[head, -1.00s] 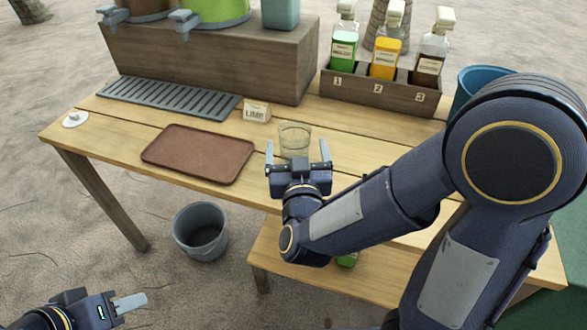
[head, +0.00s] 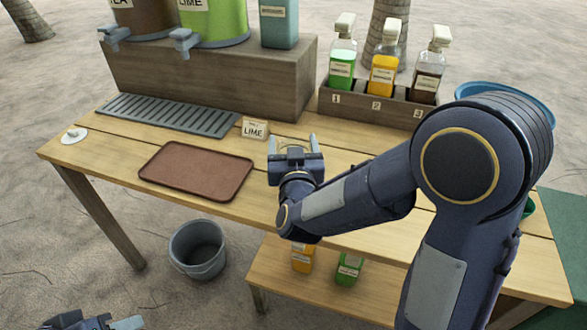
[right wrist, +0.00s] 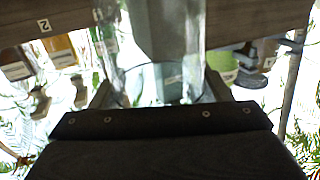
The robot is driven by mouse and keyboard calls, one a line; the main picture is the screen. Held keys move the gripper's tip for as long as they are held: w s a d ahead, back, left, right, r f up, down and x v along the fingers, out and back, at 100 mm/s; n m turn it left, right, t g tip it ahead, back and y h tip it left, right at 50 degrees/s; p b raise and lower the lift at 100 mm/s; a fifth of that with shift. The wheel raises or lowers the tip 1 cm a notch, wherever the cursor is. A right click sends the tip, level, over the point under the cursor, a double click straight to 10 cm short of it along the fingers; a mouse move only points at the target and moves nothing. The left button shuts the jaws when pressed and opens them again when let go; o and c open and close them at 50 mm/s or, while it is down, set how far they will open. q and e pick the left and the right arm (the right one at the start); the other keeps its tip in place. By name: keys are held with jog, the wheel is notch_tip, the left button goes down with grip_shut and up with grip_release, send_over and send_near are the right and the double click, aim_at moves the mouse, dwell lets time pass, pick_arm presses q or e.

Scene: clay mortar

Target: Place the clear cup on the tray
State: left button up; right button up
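The clear cup (head: 295,143) stands on the wooden table, right of the brown tray (head: 197,171), mostly hidden behind my right gripper (head: 294,141). The right gripper's fingers lie on both sides of the cup. In the right wrist view the clear cup (right wrist: 160,75) fills the space between the fingers of the right gripper (right wrist: 160,94); whether they press on it is unclear. The tray is flat and empty. My left gripper (head: 118,323) is at the bottom left edge, low and partly cut off, away from the table.
A LIME sign (head: 254,129) stands behind the cup, near the tray. A grey drip grate (head: 168,115) lies behind the tray. A bottle rack (head: 372,106) is at the back right. A grey bucket (head: 198,250) stands on the ground below.

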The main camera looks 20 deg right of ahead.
jog(key=c, duration=1)
jog(key=shift+r, duration=0.1)
